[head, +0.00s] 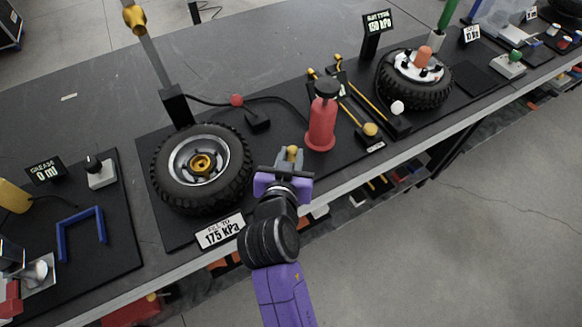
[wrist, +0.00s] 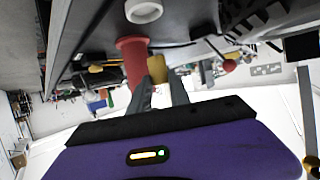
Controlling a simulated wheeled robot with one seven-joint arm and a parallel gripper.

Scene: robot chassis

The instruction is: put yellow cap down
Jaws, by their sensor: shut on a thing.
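The yellow cap (head: 292,150) is small and gold-yellow. It sits at the tip of my gripper (head: 290,160) in the head view, above the front part of the black mat. In the wrist view the yellow cap (wrist: 157,62) shows between the fingertips of my gripper (wrist: 163,82). The fingers are shut on it, and they hide part of it. The wheel (head: 201,166) with a black tyre lies to the left of my gripper. The red bottle-shaped pump (head: 322,122) stands close on the right and also shows in the wrist view (wrist: 132,60).
A "175 kPa" sign (head: 220,231) stands at the mat's front edge. A hose with a red knob (head: 236,100) runs behind. Yellow-tipped rods (head: 369,129) and a second wheel (head: 416,80) lie to the right. Bare dark table (head: 90,90) is free at the back left.

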